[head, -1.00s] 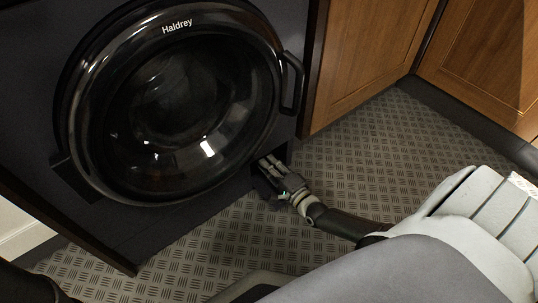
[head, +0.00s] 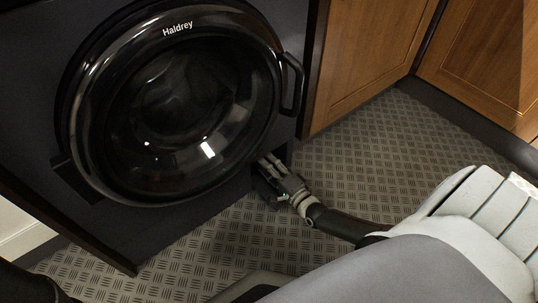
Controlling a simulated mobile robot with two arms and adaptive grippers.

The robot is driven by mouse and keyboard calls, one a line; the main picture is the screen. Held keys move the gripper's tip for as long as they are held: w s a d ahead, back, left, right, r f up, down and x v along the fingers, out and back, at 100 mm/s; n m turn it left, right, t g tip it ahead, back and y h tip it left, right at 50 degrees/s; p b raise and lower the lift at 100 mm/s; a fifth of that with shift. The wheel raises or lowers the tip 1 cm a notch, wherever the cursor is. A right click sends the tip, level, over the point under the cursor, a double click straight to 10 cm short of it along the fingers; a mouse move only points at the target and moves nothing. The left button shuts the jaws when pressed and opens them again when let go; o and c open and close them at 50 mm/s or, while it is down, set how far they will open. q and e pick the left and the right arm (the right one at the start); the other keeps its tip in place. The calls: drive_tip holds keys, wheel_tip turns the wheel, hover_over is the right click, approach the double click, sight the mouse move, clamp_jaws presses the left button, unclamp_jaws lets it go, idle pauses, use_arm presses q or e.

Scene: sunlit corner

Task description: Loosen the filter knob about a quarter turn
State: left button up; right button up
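A dark washing machine (head: 110,232) with a round glass door (head: 180,105) fills the left of the head view. My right gripper (head: 265,168) is at the machine's lower right front corner, below the door's rim. Its fingers point at the dark front panel there. The filter knob is not visible; the gripper and the dark shade cover that corner. I cannot tell whether the fingers are around a knob, touching it or apart from it. My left gripper is not in view.
The door's black handle (head: 292,84) stands out just above my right gripper. A wooden cabinet (head: 365,55) stands to the right of the machine. The patterned floor (head: 385,140) between them is clear.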

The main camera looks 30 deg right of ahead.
drive_tip(key=s+d, duration=0.1)
drive_tip(key=s, duration=1.1)
idle(0.6)
